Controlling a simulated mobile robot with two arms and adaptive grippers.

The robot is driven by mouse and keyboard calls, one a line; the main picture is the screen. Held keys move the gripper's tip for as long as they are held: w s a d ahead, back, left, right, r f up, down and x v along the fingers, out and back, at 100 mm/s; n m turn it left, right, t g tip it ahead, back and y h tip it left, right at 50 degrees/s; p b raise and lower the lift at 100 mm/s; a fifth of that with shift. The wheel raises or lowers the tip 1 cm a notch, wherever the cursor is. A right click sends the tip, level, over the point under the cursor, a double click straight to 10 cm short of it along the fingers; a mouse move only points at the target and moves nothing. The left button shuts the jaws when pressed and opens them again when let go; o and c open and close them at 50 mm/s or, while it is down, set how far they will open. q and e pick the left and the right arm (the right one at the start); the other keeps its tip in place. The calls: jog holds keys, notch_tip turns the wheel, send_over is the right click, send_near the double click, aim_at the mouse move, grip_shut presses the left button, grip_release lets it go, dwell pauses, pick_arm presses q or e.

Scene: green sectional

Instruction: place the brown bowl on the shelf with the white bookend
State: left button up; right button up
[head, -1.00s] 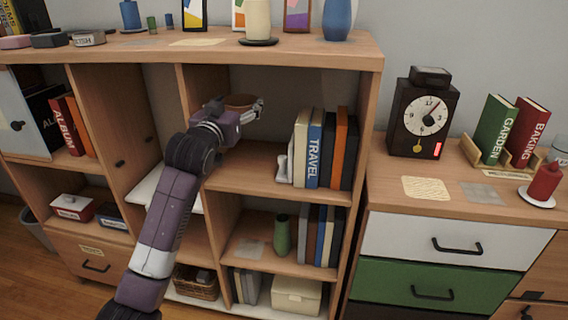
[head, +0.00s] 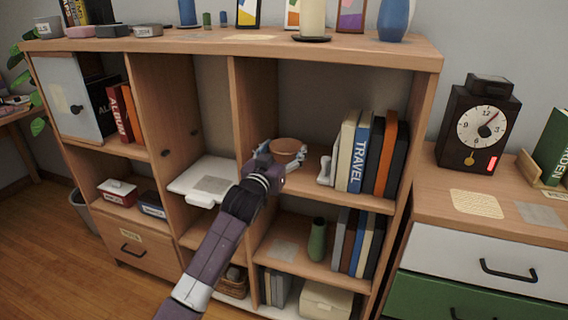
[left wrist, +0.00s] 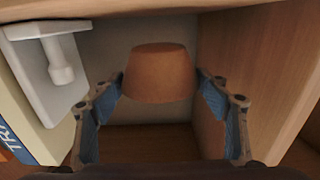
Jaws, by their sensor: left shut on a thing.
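The brown bowl (head: 286,147) is in the mouth of the shelf compartment that holds the white bookend. My left gripper (head: 281,158) is shut on the bowl's sides. In the left wrist view the bowl (left wrist: 160,74) sits between the two fingers. The white bookend (head: 325,171) stands right of the bowl against the row of books, and it also shows in the left wrist view (left wrist: 58,62). The shelf floor (head: 312,182) is bare left of the bookend. Whether the bowl touches it I cannot tell. My right gripper is not in view.
Several books (head: 357,152) fill the compartment's right side. An upright divider (head: 256,108) bounds it on the left. A white device (head: 200,178) lies in the compartment to the left. Below stand a green vase (head: 317,240) and more books.

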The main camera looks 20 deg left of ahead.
aim_at(284, 161)
pick_arm(q)
jog(key=shift+f+b, duration=0.35)
jog(key=shift+f, duration=1.4)
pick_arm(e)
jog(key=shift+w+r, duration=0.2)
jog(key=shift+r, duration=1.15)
pick_arm(q)
jog(key=shift+f, duration=0.2)
jog(key=o, duration=1.2)
jog(key=shift+c, duration=0.2)
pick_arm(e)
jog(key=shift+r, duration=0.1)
